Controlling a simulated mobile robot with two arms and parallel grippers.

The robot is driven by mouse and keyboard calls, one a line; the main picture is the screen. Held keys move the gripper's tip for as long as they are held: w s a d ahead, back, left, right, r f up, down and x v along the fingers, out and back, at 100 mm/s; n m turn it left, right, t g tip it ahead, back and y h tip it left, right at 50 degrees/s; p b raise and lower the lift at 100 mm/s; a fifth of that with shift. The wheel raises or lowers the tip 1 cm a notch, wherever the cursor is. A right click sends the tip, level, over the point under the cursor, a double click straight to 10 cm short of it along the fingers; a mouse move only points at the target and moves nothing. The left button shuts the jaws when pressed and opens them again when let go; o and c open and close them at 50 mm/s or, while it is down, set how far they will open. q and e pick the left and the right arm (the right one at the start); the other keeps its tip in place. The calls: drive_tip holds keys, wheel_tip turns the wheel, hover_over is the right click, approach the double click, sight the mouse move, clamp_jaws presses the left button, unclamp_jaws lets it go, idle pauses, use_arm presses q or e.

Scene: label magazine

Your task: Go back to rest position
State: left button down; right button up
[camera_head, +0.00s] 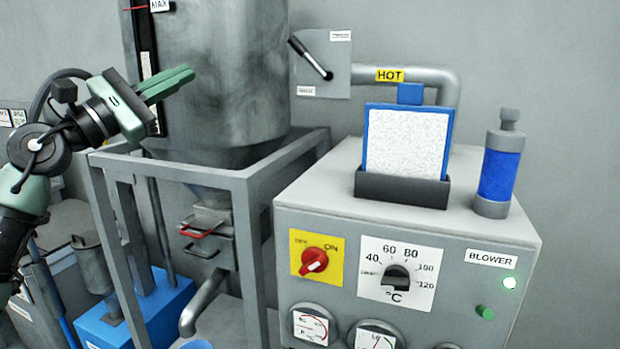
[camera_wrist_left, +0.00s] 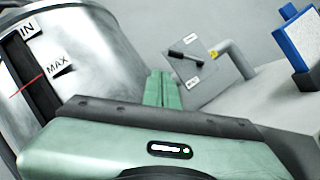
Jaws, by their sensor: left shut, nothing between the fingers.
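My left gripper (camera_head: 168,84) is in the upper left of the head view, its green fingers together and empty. It is in front of the left side of the grey metal hopper (camera_head: 235,80), and I cannot tell how near the fingers are to it. In the left wrist view the closed fingers (camera_wrist_left: 162,88) point away from the camera, with the hopper (camera_wrist_left: 95,55) to their left. My right gripper is in neither view.
A grey frame (camera_head: 250,180) carries the hopper. The control box (camera_head: 400,225) stands at the right with a blue-framed white panel (camera_head: 405,143) and a blue bottle (camera_head: 499,170) on top. A lever plate (camera_head: 323,75) and a pipe marked HOT (camera_head: 430,78) are behind.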

use_arm(q)
drive_tip(key=s+a+f+m+y, duration=0.25)
drive_tip(key=f+m+y, duration=0.35)
drive_tip(key=f+m, duration=0.6)
drive_tip(key=s+a+f+m+y, duration=0.1)
drive_tip(key=s+f+m+y, duration=0.2)
drive_tip(key=f+m+y, duration=0.85)
drive_tip(key=s+a+f+m+y, duration=0.15)
drive_tip(key=f+m, duration=0.45)
drive_tip(key=f, duration=1.2)
drive_tip(key=s+d+f+n+g+h, duration=0.15)
drive_tip(key=s+f+n+g, duration=0.35)
drive_tip(key=s+f, duration=0.85)
drive_tip(key=s+d+f+n+g+h, duration=0.1)
drive_tip(key=s+d+f+n+g, duration=0.2)
drive_tip(key=s+f, duration=0.5)
drive_tip(key=s+d+f+n+g+h, duration=0.25)
drive_tip(key=s+f+g, duration=0.2)
drive_tip(key=s, duration=0.65)
wheel_tip(320, 180, down, 24)
drive_tip(key=s+r+m+g+y, duration=0.1)
drive_tip(key=g, duration=0.1)
drive_tip(key=s+a+f, duration=0.3)
drive_tip(key=s+f, duration=1.4)
drive_tip(key=shift+s+f+g, duration=0.25)
drive_tip(key=shift+f+g, duration=0.15)
drive_tip(key=shift+g, duration=0.05)
